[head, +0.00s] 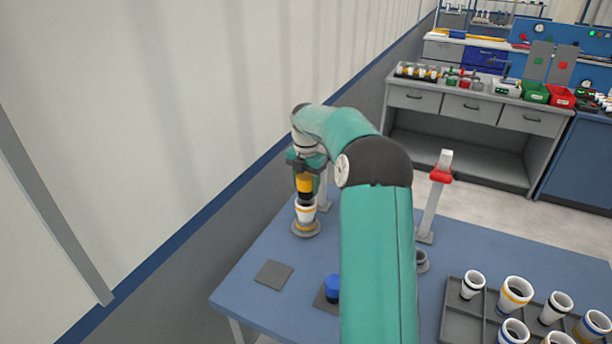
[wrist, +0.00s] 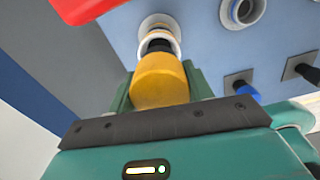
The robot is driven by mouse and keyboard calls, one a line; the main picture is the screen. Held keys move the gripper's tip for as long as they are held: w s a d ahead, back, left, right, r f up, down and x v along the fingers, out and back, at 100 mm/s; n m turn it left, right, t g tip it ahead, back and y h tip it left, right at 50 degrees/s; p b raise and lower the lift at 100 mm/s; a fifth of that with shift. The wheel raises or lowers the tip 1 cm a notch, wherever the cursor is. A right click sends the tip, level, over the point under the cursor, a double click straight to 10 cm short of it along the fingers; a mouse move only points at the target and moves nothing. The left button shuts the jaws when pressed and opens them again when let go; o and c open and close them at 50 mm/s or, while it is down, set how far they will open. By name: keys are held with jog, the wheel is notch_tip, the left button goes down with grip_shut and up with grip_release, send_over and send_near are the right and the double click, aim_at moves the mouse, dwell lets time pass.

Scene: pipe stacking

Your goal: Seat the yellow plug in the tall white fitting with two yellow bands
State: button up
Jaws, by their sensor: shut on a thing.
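My gripper (head: 305,162) is shut on the yellow plug (head: 304,184), which points down with its black lower end. The white fitting (head: 305,213) stands upright directly below, on a round grey base (head: 305,230) near the table's far left edge. A yellow band shows on it; a second is not clear. In the wrist view, the yellow plug (wrist: 160,80) sits between the fingers, and its black end overlaps the opening of the white fitting (wrist: 146,40). I cannot tell whether the tip is inside the rim or just above it.
A blue plug (head: 332,288) stands on a dark pad, and an empty square pad (head: 273,273) lies left of it. A grey post with a red clamp (head: 441,174) stands to the right. A tray (head: 463,322) of several white fittings is at front right. The wall is close on the left.

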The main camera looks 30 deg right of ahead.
aim_at(306, 192)
jog(key=shift+f, duration=0.5)
jog(key=shift+f, duration=1.6)
dwell(1.4)
jog(key=o, duration=1.1)
jog(key=shift+w+r, duration=0.1)
notch_tip(306, 192, up, 14)
jog(key=shift+f, duration=0.15)
